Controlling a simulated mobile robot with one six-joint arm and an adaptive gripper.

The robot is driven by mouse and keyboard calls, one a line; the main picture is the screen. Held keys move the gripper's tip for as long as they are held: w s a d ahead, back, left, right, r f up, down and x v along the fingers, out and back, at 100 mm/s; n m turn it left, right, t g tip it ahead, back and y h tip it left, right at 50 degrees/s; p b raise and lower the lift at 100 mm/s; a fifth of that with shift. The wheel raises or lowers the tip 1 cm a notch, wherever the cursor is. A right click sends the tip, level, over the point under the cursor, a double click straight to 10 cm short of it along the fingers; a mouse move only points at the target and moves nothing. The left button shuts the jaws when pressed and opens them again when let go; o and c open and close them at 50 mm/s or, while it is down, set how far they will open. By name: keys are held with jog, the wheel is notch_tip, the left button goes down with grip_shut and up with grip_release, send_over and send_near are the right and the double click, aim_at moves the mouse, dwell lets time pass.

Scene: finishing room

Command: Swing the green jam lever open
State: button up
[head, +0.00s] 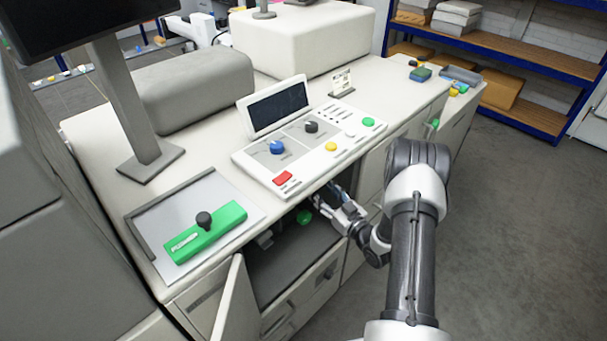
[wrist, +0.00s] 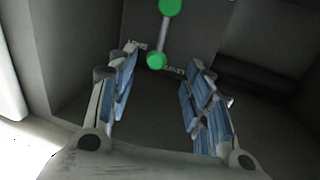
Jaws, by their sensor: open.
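The green jam lever (wrist: 164,35) is inside the open compartment under the counter. In the wrist view it is a grey rod with a green ball at its upper end and another green ball at its lower end, on a dark back wall with small white lettering. In the head view one green ball of the lever (head: 304,217) shows in the compartment's shadow. My gripper (head: 322,200) reaches into the compartment from the right. In the wrist view its blue-padded fingers (wrist: 157,88) are spread and empty, with the lower ball beyond and between the tips, apart from them.
The compartment's pale door (head: 237,303) hangs open at the left front. The counter edge and control panel (head: 303,145) are above my gripper. A green block with a black knob (head: 206,229) lies on a grey tray. The floor at right is clear.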

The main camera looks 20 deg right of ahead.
jog(key=w, duration=0.3)
jog(key=w+a+b, duration=0.1)
jog(key=w, duration=0.7)
jog(key=shift+a+b, duration=0.3)
jog(key=shift+b, duration=0.1)
jog(key=shift+c, duration=0.3)
jog(key=shift+s, duration=0.1)
grip_shut()
